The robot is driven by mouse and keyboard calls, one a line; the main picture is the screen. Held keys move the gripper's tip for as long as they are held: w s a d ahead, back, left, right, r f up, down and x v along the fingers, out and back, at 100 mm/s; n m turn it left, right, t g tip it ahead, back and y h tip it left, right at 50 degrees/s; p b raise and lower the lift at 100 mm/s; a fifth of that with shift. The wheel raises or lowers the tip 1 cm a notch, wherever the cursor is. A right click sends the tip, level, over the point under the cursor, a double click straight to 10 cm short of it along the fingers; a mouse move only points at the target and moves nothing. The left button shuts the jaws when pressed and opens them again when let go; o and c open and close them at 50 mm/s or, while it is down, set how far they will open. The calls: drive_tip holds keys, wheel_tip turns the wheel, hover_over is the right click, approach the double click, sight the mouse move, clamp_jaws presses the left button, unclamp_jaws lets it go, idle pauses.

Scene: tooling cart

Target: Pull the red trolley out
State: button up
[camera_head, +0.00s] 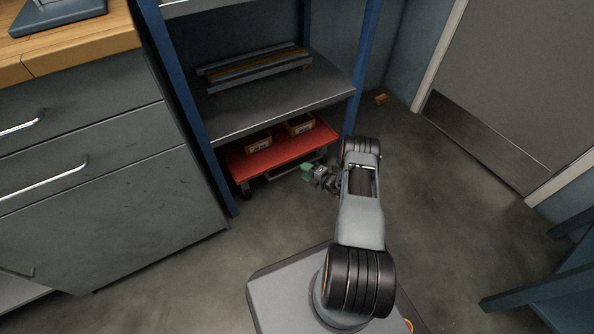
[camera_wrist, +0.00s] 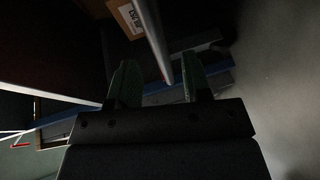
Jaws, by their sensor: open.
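The red trolley (camera_head: 268,160) stands low under the shelf rack, its flat red deck showing at the front. It carries two small labelled cardboard boxes, and a grey bar (camera_head: 292,170) shows along its near side. My gripper (camera_head: 309,172), with green fingers, is just in front of the trolley's near side. In the wrist view, my gripper (camera_wrist: 158,62) is open, and a pale bar (camera_wrist: 152,40) runs between the directions of its two fingers. I cannot tell whether it touches either finger. The view is dark, and the trolley's far side is hidden under the shelf.
The rack's blue posts (camera_head: 182,95) flank the trolley, with a grey shelf (camera_head: 270,112) above it. A grey drawer cabinet (camera_head: 95,200) stands at left. A small orange block (camera_head: 381,99) lies on the floor. Open floor lies in front and to the right.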

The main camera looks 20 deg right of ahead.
sight(297, 167)
drive_tip(key=shift+b+x, duration=0.7)
drive_tip(key=shift+x, duration=1.8)
drive_tip(key=shift+c, duration=0.3)
clamp_jaws()
